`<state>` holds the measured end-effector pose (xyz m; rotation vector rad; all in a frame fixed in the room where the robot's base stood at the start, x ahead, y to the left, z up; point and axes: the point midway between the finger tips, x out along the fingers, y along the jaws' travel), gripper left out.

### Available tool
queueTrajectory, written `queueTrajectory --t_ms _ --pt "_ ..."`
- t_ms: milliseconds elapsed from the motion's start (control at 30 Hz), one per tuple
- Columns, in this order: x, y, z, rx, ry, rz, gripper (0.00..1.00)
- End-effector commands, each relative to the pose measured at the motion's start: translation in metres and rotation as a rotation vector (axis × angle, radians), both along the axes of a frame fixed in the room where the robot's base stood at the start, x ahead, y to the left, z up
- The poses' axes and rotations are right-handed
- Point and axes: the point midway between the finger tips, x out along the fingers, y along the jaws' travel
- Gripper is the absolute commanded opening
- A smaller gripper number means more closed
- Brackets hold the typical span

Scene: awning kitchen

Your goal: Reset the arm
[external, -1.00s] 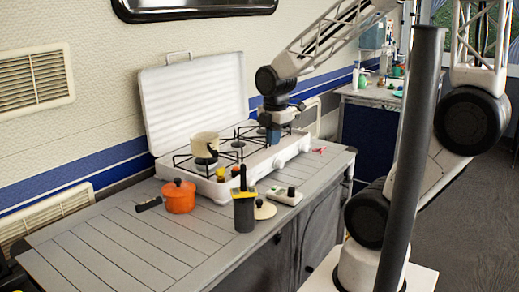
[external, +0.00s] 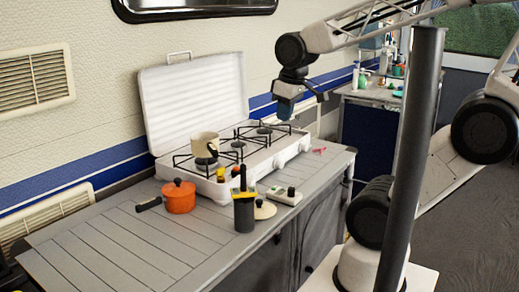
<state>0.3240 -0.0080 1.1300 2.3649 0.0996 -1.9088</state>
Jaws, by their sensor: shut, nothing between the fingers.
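My gripper (external: 284,108) hangs from my raised arm above the right end of the white camping stove (external: 265,158). It is shut and empty, and it looks clear of the burners. The fingers are small and dark in this view.
A cream pot (external: 204,146) sits on the stove's left burner. An orange lidded pot (external: 179,197), a dark utensil holder (external: 244,214), a cream lid (external: 264,210) and a small white device (external: 284,195) stand on the grey counter (external: 110,245). A red object (external: 318,150) lies at the right. The counter's left front is bare.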

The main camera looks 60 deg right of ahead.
Motion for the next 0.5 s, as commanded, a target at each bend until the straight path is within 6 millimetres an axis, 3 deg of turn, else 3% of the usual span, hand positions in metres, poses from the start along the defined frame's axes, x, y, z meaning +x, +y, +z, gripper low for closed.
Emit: queueTrajectory --t_ms 200,500 --pt "-0.0082 0.0041 0.0078 0.029 -0.018 -0.119 0.00" --pt "-0.0091 0.0044 0.0086 0.033 -0.020 -0.136 0.00"
